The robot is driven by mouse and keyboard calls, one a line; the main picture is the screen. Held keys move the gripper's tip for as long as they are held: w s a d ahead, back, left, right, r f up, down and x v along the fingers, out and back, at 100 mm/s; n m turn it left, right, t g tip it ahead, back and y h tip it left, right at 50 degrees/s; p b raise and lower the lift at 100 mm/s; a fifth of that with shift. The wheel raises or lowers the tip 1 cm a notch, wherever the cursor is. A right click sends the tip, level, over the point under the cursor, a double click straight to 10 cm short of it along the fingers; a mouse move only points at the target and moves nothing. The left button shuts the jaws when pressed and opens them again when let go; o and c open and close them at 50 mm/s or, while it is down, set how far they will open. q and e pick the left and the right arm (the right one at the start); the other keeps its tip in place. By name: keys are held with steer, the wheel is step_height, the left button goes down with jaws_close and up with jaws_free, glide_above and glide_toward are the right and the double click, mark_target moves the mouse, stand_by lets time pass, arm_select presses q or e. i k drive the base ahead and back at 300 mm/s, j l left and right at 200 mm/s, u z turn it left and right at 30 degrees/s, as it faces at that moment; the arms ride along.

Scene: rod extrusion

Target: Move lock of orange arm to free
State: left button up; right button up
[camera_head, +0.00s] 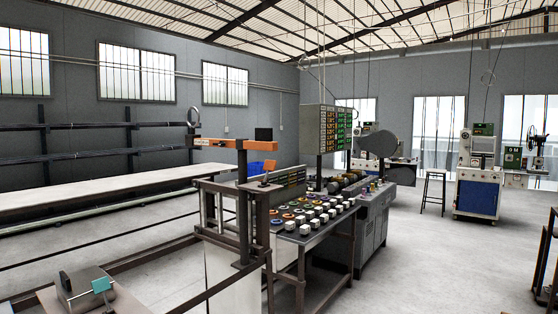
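The orange arm (228,144) lies roughly level on top of a dark upright post (243,215) on the rusty metal stand, left of the picture's middle. A grey ring-shaped part (194,118) stands up at the arm's left end. A small dark lever (265,179) shows just right of the post, below the arm. I cannot tell which part is the lock or what position it is in. Neither of my grippers is in view.
A bench with knobs and dials (315,215) stands right of the post, with a display box (328,129) above it. A long pale table (100,187) runs along the left. A grey block with a teal part (102,285) sits lower left.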

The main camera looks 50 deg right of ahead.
mark_target(270, 165)
steer(key=l, duration=0.7)
steer(key=i+l, duration=0.15)
steer(key=l, duration=3.3)
